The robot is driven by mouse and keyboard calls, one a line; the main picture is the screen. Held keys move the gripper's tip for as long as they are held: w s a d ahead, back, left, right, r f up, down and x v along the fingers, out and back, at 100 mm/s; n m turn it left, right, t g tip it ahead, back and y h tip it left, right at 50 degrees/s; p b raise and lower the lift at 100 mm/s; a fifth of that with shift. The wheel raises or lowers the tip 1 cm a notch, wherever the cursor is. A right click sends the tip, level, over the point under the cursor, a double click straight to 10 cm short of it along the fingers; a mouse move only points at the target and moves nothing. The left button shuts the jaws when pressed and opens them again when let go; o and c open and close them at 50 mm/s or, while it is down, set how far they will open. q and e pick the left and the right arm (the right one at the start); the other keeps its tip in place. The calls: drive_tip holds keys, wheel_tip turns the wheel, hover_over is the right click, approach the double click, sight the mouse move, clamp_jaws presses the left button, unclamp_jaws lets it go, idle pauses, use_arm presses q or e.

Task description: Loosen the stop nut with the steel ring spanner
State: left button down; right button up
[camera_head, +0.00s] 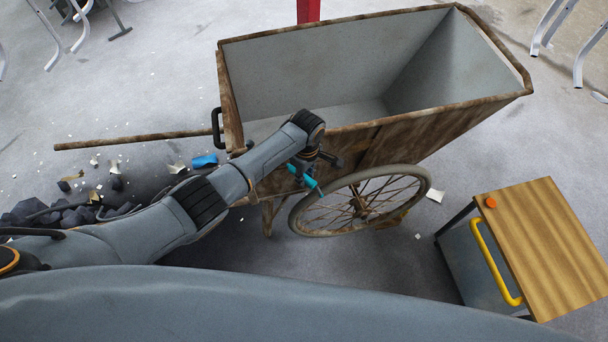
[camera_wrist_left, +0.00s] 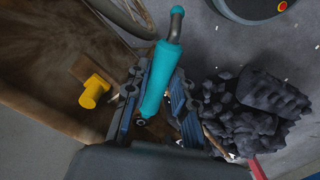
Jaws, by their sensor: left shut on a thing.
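My left gripper (camera_head: 314,160) is at the near side of the wooden cart, just above its wheel. It is shut on a teal-handled tool (camera_head: 310,181). In the left wrist view the teal handle (camera_wrist_left: 158,82) lies between the fingers, with a grey metal end pointing up the picture. Its working end is too small to tell whether it is a ring spanner. A yellow knob-like piece (camera_wrist_left: 95,91) sits by a brown block on the wooden surface, apart from the tool. I cannot tell whether it is the stop nut. My right gripper is not in view.
The open wooden cart (camera_head: 440,122) stands on a spoked wheel (camera_head: 405,182). A wood-topped cabinet (camera_head: 548,240) with a yellow handle (camera_head: 493,262) stands at the right. Dark rubble (camera_head: 72,213) and a blue item (camera_head: 204,161) lie on the floor at the left.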

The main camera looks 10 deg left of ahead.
use_arm(q)
drive_tip(key=shift+s+a+r+m, duration=0.1)
drive_tip(key=shift+s+a+m, duration=0.15)
drive_tip(key=shift+m, duration=0.05)
drive_tip(key=c, duration=1.7)
unclamp_jaws()
drive_tip(key=shift+d, duration=0.1)
clamp_jaws()
drive_tip(key=shift+r+p, duration=0.5)
drive_tip(key=shift+p, duration=0.25)
